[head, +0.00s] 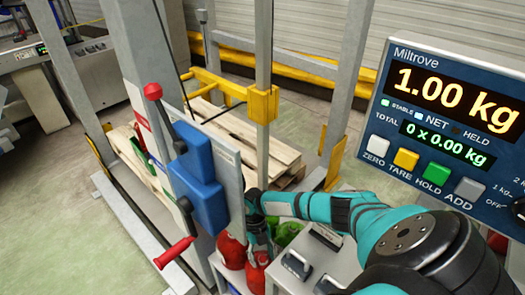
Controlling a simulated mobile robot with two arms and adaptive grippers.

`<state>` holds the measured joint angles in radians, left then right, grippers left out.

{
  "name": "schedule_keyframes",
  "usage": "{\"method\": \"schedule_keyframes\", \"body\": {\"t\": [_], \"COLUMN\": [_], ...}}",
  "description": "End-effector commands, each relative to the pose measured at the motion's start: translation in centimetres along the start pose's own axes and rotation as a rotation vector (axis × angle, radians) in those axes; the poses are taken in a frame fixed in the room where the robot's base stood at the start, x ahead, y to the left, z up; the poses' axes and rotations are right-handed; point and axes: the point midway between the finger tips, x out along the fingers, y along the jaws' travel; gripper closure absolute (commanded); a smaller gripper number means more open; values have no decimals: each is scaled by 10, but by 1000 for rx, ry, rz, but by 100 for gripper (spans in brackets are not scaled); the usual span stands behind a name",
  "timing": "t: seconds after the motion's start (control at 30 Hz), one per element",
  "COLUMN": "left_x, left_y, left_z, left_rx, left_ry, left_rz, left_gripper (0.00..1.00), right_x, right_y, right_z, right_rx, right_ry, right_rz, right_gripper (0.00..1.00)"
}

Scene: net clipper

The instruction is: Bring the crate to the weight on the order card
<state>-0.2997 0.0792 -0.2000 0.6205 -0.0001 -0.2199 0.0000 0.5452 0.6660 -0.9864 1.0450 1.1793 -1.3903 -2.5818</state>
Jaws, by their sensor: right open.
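The Miltrove scale display (445,110) reads 1.00 kg, with TOTAL 0 x 0.00 kg below. Its STABLE lamp is lit green, the NET lamp looks pale and lit, and HELD is dark. My right gripper (258,232) is open and points down at red rounded items (232,252) beside the grey panel; whether it touches them I cannot tell. A green item (288,233) lies just right of it, partly behind my arm. No order card can be made out, and I cannot identify the crate for sure. My left gripper is out of view.
A post holds a blue box (196,180), a red-knobbed lever (153,92) and a red handle (175,252). Grey blocks with black handles (297,262) sit below my right arm. Wooden pallets (265,150) stand behind between metal posts. Open floor lies left.

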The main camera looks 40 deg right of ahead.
Motion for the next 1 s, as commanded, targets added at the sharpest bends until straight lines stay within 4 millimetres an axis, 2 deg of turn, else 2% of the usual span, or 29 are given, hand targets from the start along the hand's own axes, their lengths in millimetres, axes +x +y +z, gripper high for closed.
{"method": "schedule_keyframes", "body": {"t": [0.13, 0.23, 0.5, 0.7, 0.83, 1.0], "left_x": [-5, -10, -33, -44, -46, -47], "left_y": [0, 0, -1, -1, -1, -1], "left_z": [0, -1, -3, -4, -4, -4], "left_rx": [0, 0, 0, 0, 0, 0], "left_ry": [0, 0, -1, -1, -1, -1], "left_rz": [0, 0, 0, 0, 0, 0], "left_gripper": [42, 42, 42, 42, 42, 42], "right_x": [-4, -17, -76, -110, -120, -123], "right_y": [0, 0, 0, 0, 0, 0], "right_z": [-2, -1, -2, -2, -1, -1], "right_rx": [0, 0, 0, 0, 0, 0], "right_ry": [0, -3, -3, -2, -1, 0], "right_rz": [0, 1, 1, 1, 0, 0], "right_gripper": [50, 50, 50, 50, 50, 50]}}
